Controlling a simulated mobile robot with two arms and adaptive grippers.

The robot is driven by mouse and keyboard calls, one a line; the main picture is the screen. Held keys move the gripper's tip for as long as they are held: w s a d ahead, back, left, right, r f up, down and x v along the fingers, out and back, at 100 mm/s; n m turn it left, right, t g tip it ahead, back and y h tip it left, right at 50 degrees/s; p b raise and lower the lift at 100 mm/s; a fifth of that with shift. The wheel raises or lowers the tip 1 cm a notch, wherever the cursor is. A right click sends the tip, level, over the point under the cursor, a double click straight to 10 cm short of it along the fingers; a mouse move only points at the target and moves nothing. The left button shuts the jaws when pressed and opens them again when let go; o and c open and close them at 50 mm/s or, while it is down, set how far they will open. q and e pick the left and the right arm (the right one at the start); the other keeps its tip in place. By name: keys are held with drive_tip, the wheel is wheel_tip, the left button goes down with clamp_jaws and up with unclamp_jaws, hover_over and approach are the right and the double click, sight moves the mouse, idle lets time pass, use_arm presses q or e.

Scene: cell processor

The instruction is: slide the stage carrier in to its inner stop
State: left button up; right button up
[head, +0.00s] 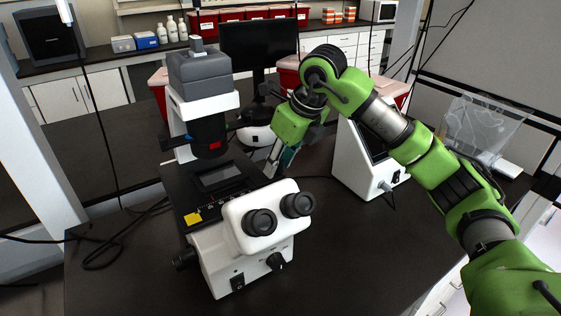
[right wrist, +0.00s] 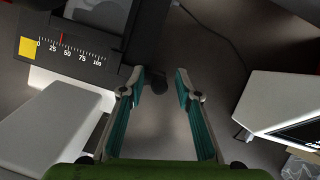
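The white microscope (head: 240,240) stands on the dark bench. Its black stage (head: 190,207) holds the dark stage carrier (head: 222,178), which has a pale insert. In the right wrist view, the carrier's pale insert (right wrist: 104,12) shows at the top, beside a scale (right wrist: 75,52) marked 0 to 100. A red pointer (right wrist: 61,39) stands between the 25 and 50 labels. My right gripper (right wrist: 160,78) is open, right of the stage. My left gripper is not in view.
A white instrument with a screen (head: 362,165) stands right of the microscope. The eyepieces (head: 278,213) rise in front of the stage. A dark monitor (head: 258,45) stands behind. The right front bench is clear. Black cables lie at the left.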

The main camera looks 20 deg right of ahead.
drive_tip(key=shift+r, duration=0.15)
drive_tip(key=v, duration=1.1)
drive_tip(key=shift+r, duration=0.35)
drive_tip(key=shift+s, duration=0.15)
